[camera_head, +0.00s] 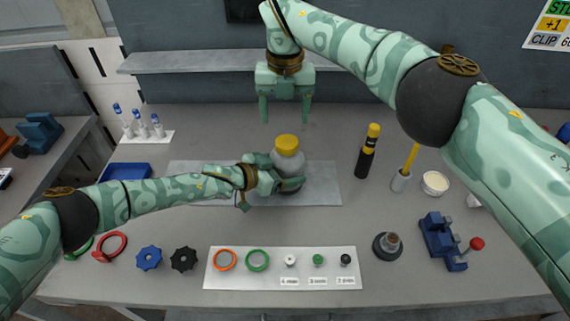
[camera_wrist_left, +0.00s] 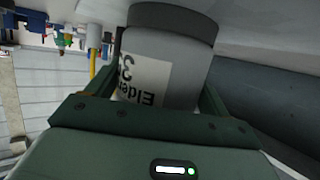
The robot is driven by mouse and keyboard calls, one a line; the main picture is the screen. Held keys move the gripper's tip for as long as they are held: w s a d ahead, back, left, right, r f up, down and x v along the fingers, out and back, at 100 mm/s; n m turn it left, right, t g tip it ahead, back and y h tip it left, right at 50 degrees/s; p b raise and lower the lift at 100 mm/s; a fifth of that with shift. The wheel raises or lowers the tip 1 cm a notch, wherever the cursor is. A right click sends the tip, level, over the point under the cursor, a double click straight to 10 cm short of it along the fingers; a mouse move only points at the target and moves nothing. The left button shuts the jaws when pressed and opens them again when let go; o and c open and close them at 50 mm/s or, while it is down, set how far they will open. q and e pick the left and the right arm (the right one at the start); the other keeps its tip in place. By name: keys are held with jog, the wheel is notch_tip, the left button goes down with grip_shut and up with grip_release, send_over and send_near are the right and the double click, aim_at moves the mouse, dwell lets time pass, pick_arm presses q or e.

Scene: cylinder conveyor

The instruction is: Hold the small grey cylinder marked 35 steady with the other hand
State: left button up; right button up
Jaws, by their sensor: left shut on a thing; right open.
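The small grey cylinder (camera_head: 290,161) with a yellow cap stands upright on a light grey mat (camera_head: 325,185) in the head view. My left gripper (camera_head: 284,178) comes in from the left and is shut on its lower part. In the left wrist view the cylinder (camera_wrist_left: 178,62) sits between the fingers of my left gripper (camera_wrist_left: 160,88). Its white label shows upside down, with a partly hidden "3" and "Elde" lettering. My right gripper (camera_head: 285,117) is open and empty, fingers down, behind and above the cap, apart from it.
A black and yellow bottle (camera_head: 367,152), a cup with a yellow stick (camera_head: 402,178) and a white bowl (camera_head: 435,183) stand right. A white board (camera_head: 220,275) with rings and small parts lies in front. A blue vise-like tool (camera_head: 440,240) stands front right.

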aim_at(287, 142)
jog(key=shift+w+d+m, duration=0.1)
jog(key=shift+d+m, duration=0.05)
jog(key=shift+m, duration=0.95)
jog(key=m, duration=1.1)
jog(key=shift+d+m, duration=0.1)
jog(key=shift+m, duration=0.2)
jog(key=m, duration=0.5)
jog(key=shift+m, duration=0.3)
jog(key=m, duration=0.7)
jog(key=shift+f+m, duration=0.2)
jog(key=shift+m, duration=0.1)
notch_tip(287, 142, down, 8)
jog(key=shift+r, duration=0.15)
